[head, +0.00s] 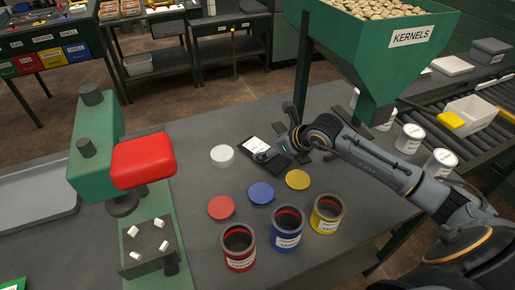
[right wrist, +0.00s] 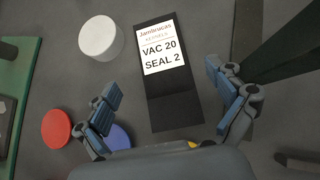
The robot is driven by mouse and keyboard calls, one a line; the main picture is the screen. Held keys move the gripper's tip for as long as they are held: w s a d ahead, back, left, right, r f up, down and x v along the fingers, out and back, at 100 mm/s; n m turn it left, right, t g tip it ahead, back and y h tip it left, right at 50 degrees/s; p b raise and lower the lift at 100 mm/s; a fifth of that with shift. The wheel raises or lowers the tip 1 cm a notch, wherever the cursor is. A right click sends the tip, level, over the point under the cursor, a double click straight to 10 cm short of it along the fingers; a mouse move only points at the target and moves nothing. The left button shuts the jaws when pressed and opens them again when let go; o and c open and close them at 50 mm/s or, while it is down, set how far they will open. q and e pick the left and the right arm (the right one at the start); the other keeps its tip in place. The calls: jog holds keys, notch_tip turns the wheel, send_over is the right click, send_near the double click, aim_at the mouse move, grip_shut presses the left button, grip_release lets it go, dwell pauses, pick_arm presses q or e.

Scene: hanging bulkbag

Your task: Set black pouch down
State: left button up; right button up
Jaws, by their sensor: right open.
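The black pouch (right wrist: 175,108) lies flat on the grey table, with a white label reading "VAC 20 SEAL 2". In the head view the pouch (head: 274,156) is behind the coloured lids, partly hidden by my right gripper. My right gripper (head: 277,132) is open, its two fingers spread to either side of the pouch. In the right wrist view the fingers (right wrist: 168,105) stand apart from the pouch edges, with bare table showing between. My left gripper is not in view.
White (head: 222,156), red (head: 221,207), blue (head: 261,193) and yellow (head: 297,179) lids lie nearby. Red (head: 238,262), blue (head: 286,243) and yellow (head: 326,226) labelled cans stand in front. A green press (head: 95,150) is left; a green kernel hopper (head: 385,50) rises behind right.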

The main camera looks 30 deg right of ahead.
aim_at(261, 149)
jog(key=shift+w+a+f+p, duration=0.15)
jog(key=shift+w+f+p, duration=0.25)
jog(key=shift+w, duration=0.1)
jog(key=p+x, duration=0.1)
jog(key=x, duration=0.3)
jog(key=shift+f, duration=0.1)
jog(key=c, duration=1.4)
